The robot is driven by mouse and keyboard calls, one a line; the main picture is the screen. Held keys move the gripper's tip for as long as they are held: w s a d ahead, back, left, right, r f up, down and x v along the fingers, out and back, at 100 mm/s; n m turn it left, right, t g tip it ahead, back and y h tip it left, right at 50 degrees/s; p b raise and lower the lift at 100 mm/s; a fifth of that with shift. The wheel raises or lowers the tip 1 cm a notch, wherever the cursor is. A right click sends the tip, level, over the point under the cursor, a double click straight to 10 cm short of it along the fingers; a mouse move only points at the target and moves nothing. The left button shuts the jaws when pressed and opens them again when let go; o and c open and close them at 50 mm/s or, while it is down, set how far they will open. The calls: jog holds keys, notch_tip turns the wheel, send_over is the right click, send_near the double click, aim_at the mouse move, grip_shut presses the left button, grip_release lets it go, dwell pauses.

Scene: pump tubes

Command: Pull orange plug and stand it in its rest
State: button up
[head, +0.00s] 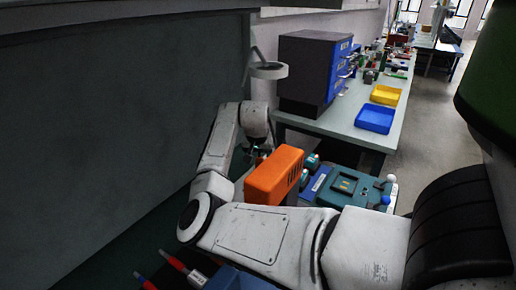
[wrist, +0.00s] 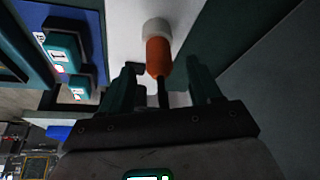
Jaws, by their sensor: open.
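In the wrist view, the orange plug (wrist: 157,56) has a white collar at its far end and a thin dark stem at its near end. It lies between the two teal fingers of my gripper (wrist: 161,68), which are apart with a gap on each side of it. A pale panel (wrist: 125,30) is behind the plug. In the head view, my gripper (head: 258,154) is small and partly hidden beside a large orange housing (head: 272,180). I cannot make out the plug there. I cannot identify its rest in either view.
Teal labelled blocks (wrist: 62,52) sit on a blue panel to the left in the wrist view. In the head view, a teal unit (head: 350,190) is right of the orange housing, and red-tipped pieces (head: 172,261) are at lower left. A bench with trays (head: 376,118) stands behind.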

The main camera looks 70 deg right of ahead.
aim_at(259, 157)
jog(key=shift+x, duration=1.25)
grip_shut()
jog(key=shift+r+p, duration=0.75)
jog(key=shift+p, duration=0.1)
dwell(0.8)
jog(key=shift+r+p, duration=1.9)
jog(key=shift+r, duration=0.1)
